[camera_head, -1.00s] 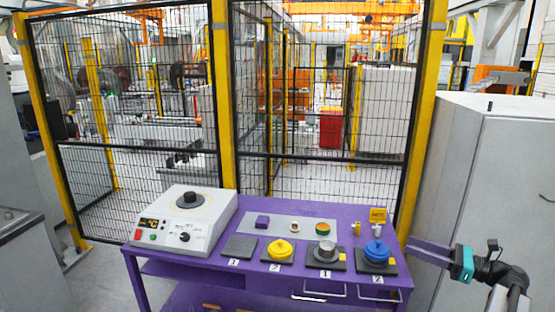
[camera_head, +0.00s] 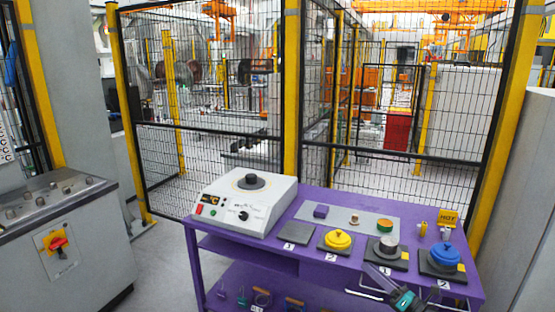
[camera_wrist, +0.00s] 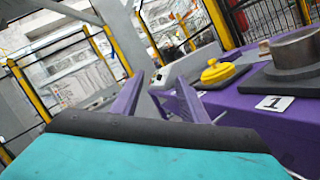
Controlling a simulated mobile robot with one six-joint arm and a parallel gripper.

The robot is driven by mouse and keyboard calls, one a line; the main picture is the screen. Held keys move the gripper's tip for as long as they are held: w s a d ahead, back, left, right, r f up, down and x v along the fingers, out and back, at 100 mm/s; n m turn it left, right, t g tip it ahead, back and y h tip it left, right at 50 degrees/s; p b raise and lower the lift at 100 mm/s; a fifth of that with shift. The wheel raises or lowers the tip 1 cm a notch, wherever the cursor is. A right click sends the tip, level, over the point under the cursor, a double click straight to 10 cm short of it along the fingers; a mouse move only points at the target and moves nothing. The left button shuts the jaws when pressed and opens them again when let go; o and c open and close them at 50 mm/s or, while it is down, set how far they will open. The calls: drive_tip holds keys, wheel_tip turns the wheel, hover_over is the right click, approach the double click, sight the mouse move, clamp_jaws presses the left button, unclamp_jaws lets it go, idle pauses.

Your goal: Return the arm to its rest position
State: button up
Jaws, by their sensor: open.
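My gripper (camera_head: 372,280) shows at the bottom right of the head view, in front of the purple table's (camera_head: 300,262) near edge. It has a teal body and purple fingers, and most of my arm is out of frame. In the wrist view the purple fingers (camera_wrist: 155,88) stand apart with nothing between them. The table, with a yellow lidded pot (camera_wrist: 222,72) and a grey metal ring (camera_wrist: 295,48), lies beyond and to the right of the fingers there.
A white heater box (camera_head: 240,202), a yellow pot (camera_head: 338,239), a metal cup (camera_head: 388,245) and a blue pot (camera_head: 445,255) stand on the table. A grey cabinet with a red switch (camera_head: 58,243) is at left. Mesh fencing (camera_head: 215,110) stands behind. Floor between cabinet and table is clear.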

drive_tip(key=w+a+f+m+t+h+b, duration=0.1)
drive_tip(key=w+a+f+m+h, duration=0.1)
drive_tip(key=a+f+m, duration=0.3)
drive_tip(key=w+a+f+m+t+h+b, duration=0.1)
drive_tip(key=a+f+m+h, duration=0.1)
drive_tip(key=f, duration=0.4)
drive_tip(key=s+a+f+m+g+h+b, duration=0.1)
drive_tip(key=s+a+f+m+g+h, duration=0.3)
drive_tip(key=f, duration=0.6)
drive_tip(key=s+d+f+m+h+b, duration=0.15)
drive_tip(key=f+m, duration=0.35)
drive_tip(key=f, duration=0.5)
drive_tip(key=s+a+f+m+g+h+b, duration=0.2)
drive_tip(key=f+m+h, duration=0.25)
drive_tip(key=f, duration=0.55)
drive_tip(key=s+f+m+g, duration=0.8)
drive_tip(key=s+f, duration=0.5)
drive_tip(key=s, duration=0.4)
drive_tip(key=s+a+r+m+g, duration=0.1)
drive_tip(key=s+m+g, duration=0.3)
drive_tip(key=s, duration=0.6)
drive_tip(key=s+a+m+g, duration=0.1)
drive_tip(key=s+m+g, duration=0.3)
drive_tip(key=s, duration=0.6)
drive_tip(key=shift+s+a+r+g+y+b, duration=0.3)
drive_tip(key=shift+s+r+g+b, duration=0.1)
drive_tip(key=shift+g, duration=0.3)
drive_tip(key=shift+w, duration=0.1)
